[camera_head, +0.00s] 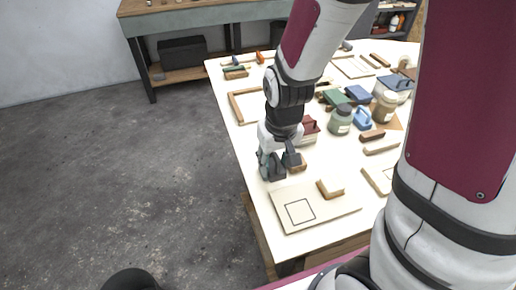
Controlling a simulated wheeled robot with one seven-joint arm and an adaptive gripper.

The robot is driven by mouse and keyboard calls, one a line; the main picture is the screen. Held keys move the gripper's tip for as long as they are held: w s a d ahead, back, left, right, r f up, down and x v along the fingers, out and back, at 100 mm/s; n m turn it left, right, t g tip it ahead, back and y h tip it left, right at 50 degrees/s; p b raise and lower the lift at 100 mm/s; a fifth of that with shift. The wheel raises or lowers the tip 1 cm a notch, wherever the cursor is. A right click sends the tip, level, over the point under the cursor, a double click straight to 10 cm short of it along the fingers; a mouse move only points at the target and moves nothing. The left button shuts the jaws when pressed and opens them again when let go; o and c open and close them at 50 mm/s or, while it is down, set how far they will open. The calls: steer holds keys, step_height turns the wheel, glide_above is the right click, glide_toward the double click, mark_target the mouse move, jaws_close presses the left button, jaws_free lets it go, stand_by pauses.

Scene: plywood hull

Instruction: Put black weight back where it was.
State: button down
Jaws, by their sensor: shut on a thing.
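My gripper (280,167) is low over the left part of the pale table, just behind a light board. It is shut on a dark thing that I take for the black weight. The weight can hardly be told apart from the dark fingers, and I cannot tell whether it touches the table. The light board (325,213) has a black square outline (300,210) drawn on its left part, and the outline is empty. A small wooden block (330,188) sits at the board's back edge. Another tan block (298,163) shows partly behind my fingers.
A dark red block (309,126), a grey-green jar (341,120), a brown jar (385,106) and a blue object (362,118) stand behind and right of my gripper. A wooden frame (240,108) lies at the back left. The table's left edge is close to my gripper.

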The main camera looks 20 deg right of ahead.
steer(key=shift+s+f, duration=0.3)
steer(key=shift+s, duration=0.55)
steer(key=w, duration=0.5)
steer(key=w+d+f, duration=0.1)
steer(key=w, duration=0.9)
steer(key=shift+w+d+f, duration=0.2)
steer(key=shift+d+f, duration=0.05)
steer(key=shift+f, duration=1.75)
steer(key=shift+f, duration=0.2)
steer(key=c, duration=1.1)
jaws_free()
steer(key=shift+o, duration=0.2)
